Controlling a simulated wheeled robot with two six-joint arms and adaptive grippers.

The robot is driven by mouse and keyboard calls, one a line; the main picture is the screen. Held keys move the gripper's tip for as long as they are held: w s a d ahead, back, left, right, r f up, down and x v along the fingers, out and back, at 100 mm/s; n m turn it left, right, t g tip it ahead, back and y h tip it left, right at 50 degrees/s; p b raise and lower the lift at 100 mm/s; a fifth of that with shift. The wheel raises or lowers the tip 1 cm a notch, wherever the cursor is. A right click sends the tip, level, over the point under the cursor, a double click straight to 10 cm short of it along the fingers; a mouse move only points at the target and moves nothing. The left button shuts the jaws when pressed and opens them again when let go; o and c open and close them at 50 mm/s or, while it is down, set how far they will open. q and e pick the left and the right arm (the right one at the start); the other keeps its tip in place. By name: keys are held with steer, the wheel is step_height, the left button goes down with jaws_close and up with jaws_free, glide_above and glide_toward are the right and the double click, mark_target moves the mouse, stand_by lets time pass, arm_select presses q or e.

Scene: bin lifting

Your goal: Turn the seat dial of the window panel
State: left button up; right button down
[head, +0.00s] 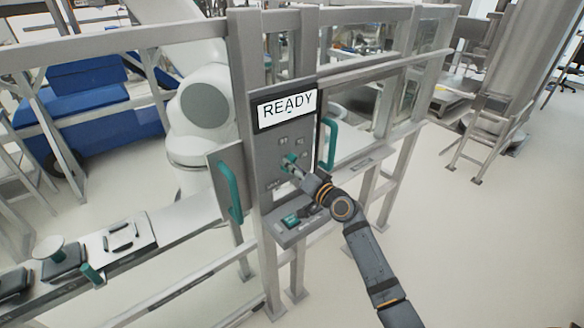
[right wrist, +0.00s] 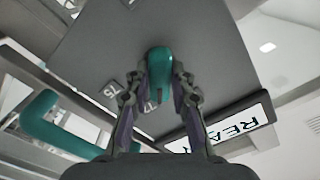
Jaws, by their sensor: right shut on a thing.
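The window panel (head: 270,166) is a grey upright plate on the metal frame, with a white screen (head: 287,107) reading READY at its top. The teal dial (head: 287,159) sits at the panel's middle, with small grey label plates around it. My right gripper (head: 293,167) reaches in from the lower right and is shut on the dial. In the right wrist view the dial (right wrist: 159,66) stands between the two fingers, which touch its sides. A label beside it reads 75. The fingers partly hide the other labels. My left gripper is in neither view.
Teal handles stand left (head: 229,191) and right (head: 330,144) of the panel. A small ledge with a teal switch (head: 291,220) juts out below, close under my right gripper. A white robot arm (head: 205,100) stands behind the frame.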

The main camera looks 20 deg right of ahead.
steer(key=shift+m, duration=0.7)
steer(key=c, duration=1.2)
jaws_free()
steer(key=shift+o, duration=0.2)
steer(key=v, duration=1.2)
